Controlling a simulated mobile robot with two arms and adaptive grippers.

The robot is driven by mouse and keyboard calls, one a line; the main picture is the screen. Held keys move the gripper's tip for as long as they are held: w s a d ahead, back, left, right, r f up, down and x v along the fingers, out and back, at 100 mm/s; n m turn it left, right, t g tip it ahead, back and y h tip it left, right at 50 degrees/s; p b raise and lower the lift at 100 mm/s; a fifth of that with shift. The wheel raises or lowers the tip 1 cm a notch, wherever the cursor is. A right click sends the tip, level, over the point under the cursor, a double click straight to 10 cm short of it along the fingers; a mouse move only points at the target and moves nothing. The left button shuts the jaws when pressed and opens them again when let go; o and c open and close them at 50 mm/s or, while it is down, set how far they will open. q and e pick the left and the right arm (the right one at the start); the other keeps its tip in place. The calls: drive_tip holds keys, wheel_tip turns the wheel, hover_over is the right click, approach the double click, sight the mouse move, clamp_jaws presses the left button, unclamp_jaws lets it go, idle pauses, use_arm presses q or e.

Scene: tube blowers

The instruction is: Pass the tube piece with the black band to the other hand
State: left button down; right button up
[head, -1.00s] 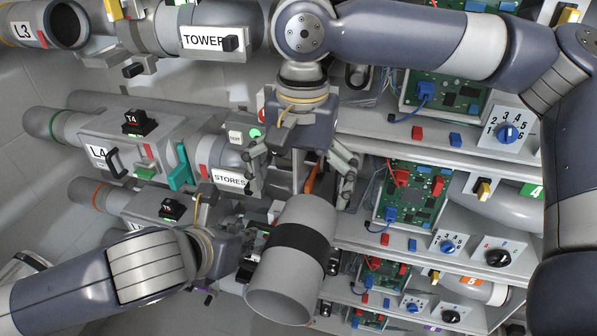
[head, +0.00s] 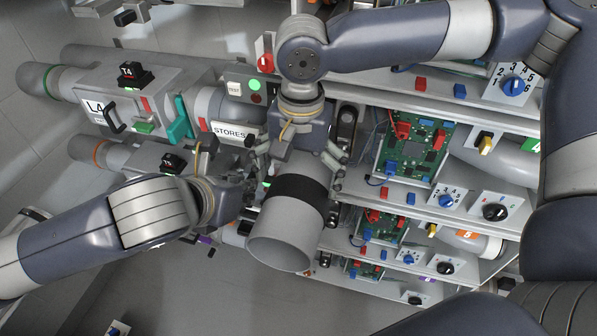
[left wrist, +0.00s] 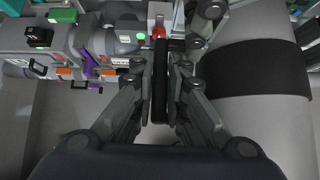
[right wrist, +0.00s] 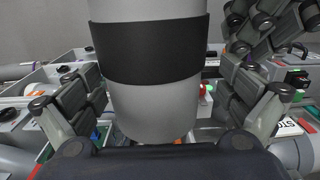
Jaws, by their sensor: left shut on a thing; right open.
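The tube piece (head: 281,236) is a wide grey tube with a black band around its middle, held tilted with its open end toward me. My left gripper (head: 248,190) is at its left side. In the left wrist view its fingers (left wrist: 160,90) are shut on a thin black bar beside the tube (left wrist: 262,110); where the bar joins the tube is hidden. My right gripper (head: 308,160) is open at the tube's far end. In the right wrist view the tube (right wrist: 150,107) stands between its spread fingers (right wrist: 155,105), with gaps on both sides.
Shelves with circuit boards (head: 418,148) and dials (head: 515,86) stand close on the right. The STORES pipe (head: 230,132) and the L4 unit (head: 128,110) are at the left. The floor (head: 260,300) below the tube is clear.

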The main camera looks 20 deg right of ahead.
drive_tip(key=shift+a, duration=0.1)
clamp_jaws()
drive_tip(key=shift+o, duration=1.9)
unclamp_jaws()
drive_tip(key=shift+r, duration=0.15)
wheel_tip(320, 180, up, 12)
